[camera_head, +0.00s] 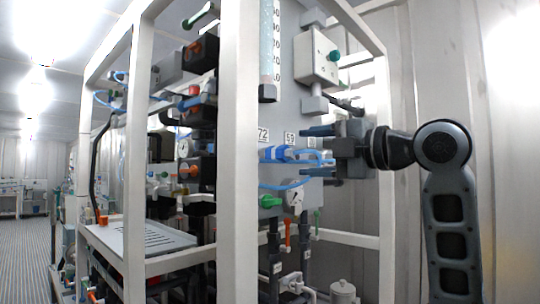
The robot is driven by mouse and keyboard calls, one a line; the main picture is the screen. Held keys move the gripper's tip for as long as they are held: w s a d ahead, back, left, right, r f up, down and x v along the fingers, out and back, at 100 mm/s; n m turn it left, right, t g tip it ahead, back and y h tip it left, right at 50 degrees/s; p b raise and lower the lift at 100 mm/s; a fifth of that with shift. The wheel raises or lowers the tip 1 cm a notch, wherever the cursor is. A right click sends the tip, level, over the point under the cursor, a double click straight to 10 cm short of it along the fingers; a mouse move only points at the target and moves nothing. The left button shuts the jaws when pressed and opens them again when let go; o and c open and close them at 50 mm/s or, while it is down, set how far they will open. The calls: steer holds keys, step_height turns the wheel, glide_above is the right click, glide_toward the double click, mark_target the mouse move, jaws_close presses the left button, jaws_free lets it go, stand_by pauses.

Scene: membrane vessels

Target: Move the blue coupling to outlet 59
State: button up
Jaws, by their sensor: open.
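The blue coupling (284,154) shows at the grey panel, just below the label 59 (290,137) and right of the label 72 (263,134). A thin blue hose (287,185) curves beneath it. My gripper (306,152) comes in from the right with its two fingers apart, one above and one below the level of the coupling. The coupling's right end reaches toward the space between the fingers. I cannot tell whether they touch it. Outlet 59 itself is not clearly visible behind the coupling, and I cannot tell whether the coupling is seated there.
White frame posts (238,200) stand left of the panel, and another post (385,230) stands close behind my gripper. A clear sight tube (267,45) and a grey box (316,57) are above.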

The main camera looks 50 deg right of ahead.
mark_target(293, 154)
steer(key=shift+w+a, duration=0.15)
steer(key=shift+w, duration=3.6)
steer(key=shift+b, duration=0.45)
jaws_close()
steer(key=shift+s, duration=0.15)
steer(key=shift+s+b, duration=0.3)
steer(key=shift+s, duration=2.55)
